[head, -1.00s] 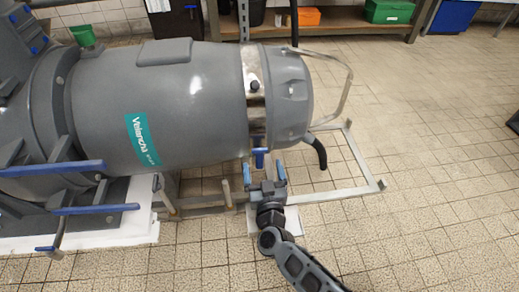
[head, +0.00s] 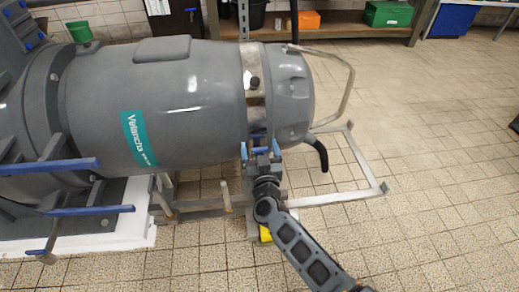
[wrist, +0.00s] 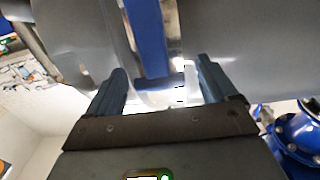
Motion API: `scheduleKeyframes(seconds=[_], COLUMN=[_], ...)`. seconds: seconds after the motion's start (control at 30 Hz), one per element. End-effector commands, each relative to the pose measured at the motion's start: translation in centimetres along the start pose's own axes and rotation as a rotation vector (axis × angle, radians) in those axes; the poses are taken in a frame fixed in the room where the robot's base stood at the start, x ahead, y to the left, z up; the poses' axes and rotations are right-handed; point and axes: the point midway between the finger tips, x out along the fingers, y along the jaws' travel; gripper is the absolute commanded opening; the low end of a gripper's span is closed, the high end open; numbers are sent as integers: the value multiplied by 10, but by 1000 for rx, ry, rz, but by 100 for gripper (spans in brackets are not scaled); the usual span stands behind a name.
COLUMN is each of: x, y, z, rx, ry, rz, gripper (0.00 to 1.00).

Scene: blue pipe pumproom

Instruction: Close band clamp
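The band clamp (head: 252,62) is a shiny metal band around the grey cylinder near its right end cap. Its blue handle shows in the wrist view (wrist: 150,40) as a long bar ending in a crosspiece. My gripper (head: 260,149) is at the underside of the cylinder, at the handle. In the wrist view its two blue-grey fingers (wrist: 161,78) are wide apart, one on each side of the handle. Gaps show between the fingers and the handle, so it is open and holds nothing. In the head view my gripper partly hides the handle.
The large grey cylinder (head: 190,85) lies just above my gripper. A metal frame rail (head: 335,198) runs low at the right, and a black curved tube (head: 321,155) hangs from the end cap. A yellow thing (head: 265,234) is partly behind my arm. Tiled floor lies open at right.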

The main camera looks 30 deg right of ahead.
Motion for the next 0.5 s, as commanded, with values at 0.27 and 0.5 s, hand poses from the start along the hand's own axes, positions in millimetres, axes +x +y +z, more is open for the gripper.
scheduleKeyframes(seconds=[0.27, 0.5], x=[0, 0], y=[0, 0], z=[0, 0], rx=[0, 0], ry=[0, 0], rz=[-1, -1], gripper=[58, 35])
